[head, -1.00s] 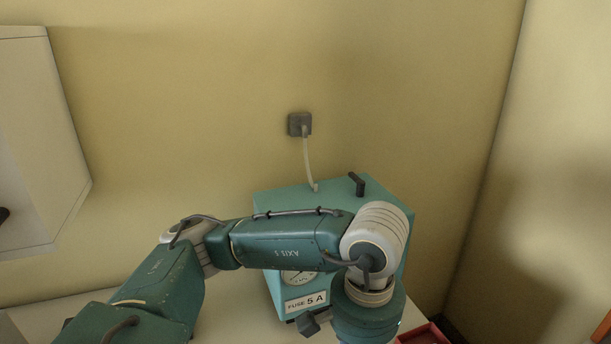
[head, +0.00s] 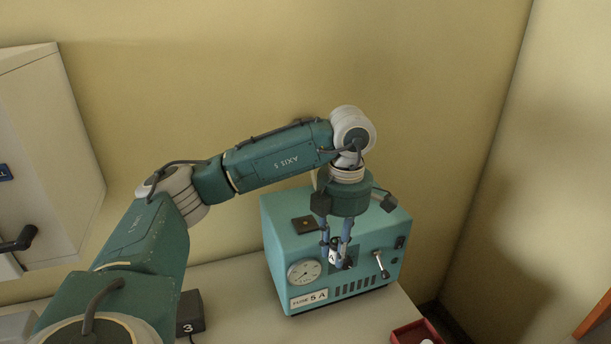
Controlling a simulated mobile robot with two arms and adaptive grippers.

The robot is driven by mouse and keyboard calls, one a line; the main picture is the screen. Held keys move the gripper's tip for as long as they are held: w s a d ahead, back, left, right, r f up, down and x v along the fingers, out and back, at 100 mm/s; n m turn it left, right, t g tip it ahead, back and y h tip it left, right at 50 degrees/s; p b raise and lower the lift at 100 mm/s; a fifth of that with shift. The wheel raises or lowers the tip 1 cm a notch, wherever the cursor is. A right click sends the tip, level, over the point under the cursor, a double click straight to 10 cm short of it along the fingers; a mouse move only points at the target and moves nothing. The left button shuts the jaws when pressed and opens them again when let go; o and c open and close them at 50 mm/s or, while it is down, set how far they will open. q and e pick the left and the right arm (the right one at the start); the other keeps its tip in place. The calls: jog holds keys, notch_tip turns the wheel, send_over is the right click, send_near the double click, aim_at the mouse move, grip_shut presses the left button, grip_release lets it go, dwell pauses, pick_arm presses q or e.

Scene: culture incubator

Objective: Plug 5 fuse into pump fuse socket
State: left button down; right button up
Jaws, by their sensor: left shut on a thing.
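The pump (head: 284,248) is a teal box on the pale bench, with a round gauge (head: 304,272) and a "FUSE 5 A" label (head: 309,299) on its front. My left gripper (head: 335,262) comes down from above at the pump's front. It is shut on a small pale fuse (head: 333,255), on which a letter "A" shows. A dark fuse socket (head: 349,263) is right by the fingertips, partly hidden by them. I cannot tell whether the fuse is inside the socket or just in front of it. My right gripper is not in view.
A metal lever (head: 381,265) sticks out of the pump's front, right of the fingers. A red tray (head: 408,336) stands at the bottom right. A dark block marked 3 (head: 190,312) lies left of the pump. A white cabinet (head: 50,150) is at the left.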

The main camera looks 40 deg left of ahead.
pick_arm(q)
jog(key=a+r+n, duration=0.1)
jog(key=a+n, duration=0.1)
jog(key=n, duration=0.1)
jog(key=w+a+r+n+p, duration=0.1)
jog(key=r+n, duration=0.1)
jog(key=n, duration=0.1)
jog(key=w+a+r+n+p, duration=0.1)
jog(key=a+n, duration=0.1)
jog(key=n, duration=0.1)
jog(key=shift+a+r, duration=0.35)
jog(key=a+r+n+p, duration=0.1)
jog(key=n, duration=0.2)
jog(key=a+r+n, duration=0.1)
jog(key=a+n, duration=0.1)
jog(key=n, duration=0.1)
jog(key=w+a+r+n+p, duration=0.1)
jog(key=a+n, duration=0.1)
jog(key=shift+a+r+n+p, duration=0.15)
jog(key=shift+r+n+p, duration=0.05)
jog(key=shift+n+p, duration=0.2)
jog(key=shift+w+a+r+n, duration=0.15)
jog(key=shift+a+n, duration=0.3)
jog(key=shift+n, duration=0.35)
jog(key=shift+f, duration=1.85)
jog(key=shift+f+b, duration=0.8)
jog(key=shift+f, duration=0.25)
